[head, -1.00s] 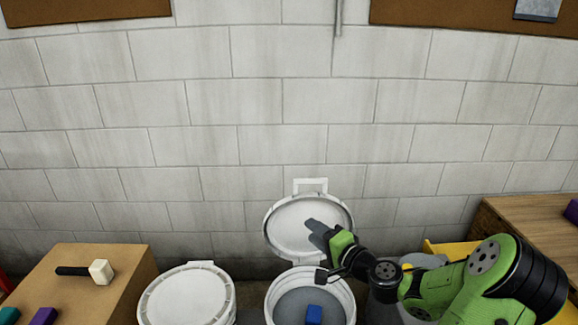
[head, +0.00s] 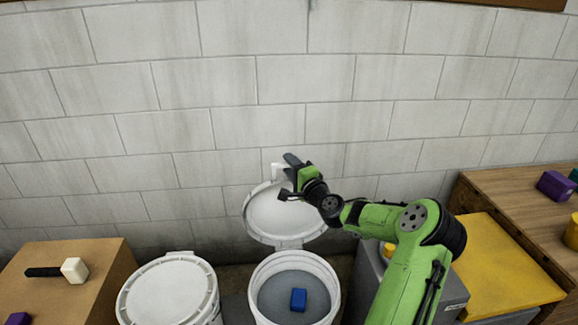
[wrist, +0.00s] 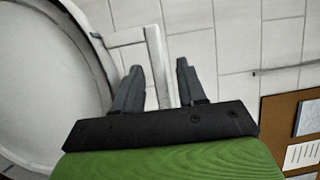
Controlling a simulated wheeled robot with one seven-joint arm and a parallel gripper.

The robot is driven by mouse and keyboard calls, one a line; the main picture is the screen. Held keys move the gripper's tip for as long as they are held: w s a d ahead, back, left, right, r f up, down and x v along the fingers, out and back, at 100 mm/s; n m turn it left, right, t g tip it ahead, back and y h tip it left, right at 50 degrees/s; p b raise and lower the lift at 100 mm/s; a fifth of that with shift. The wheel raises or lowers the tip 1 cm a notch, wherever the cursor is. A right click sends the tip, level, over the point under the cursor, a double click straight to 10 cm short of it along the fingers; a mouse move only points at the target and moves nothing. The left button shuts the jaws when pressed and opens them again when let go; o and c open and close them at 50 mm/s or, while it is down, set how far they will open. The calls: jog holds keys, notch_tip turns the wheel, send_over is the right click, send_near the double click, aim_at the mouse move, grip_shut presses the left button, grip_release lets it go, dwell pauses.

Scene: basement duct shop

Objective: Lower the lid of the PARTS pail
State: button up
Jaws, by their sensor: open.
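A white pail (head: 261,309) stands on the floor by the wall, with a blue block (head: 298,299) inside; no PARTS label shows in these frames. Its round white lid (head: 285,217) stands open, tilted up at the back. A loop handle (head: 277,172) sticks up from the lid's top edge. My gripper (head: 291,163) is open at this handle and partly hides it. In the wrist view, the handle's outer bar (wrist: 154,60) shows between the fingertips of my gripper (wrist: 159,68), with the lid (wrist: 45,80) to the left. I cannot tell whether either finger touches the bar.
A closed white pail (head: 170,293) stands to the left. A wooden bench with a mallet (head: 74,270) is further left. A grey cabinet (head: 452,293), a yellow surface (head: 500,265) and a wooden table (head: 500,205) are on the right. The block wall is close behind the lid.

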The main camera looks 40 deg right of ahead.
jog(key=shift+w+d, duration=0.1)
jog(key=shift+w, duration=0.4)
grip_shut()
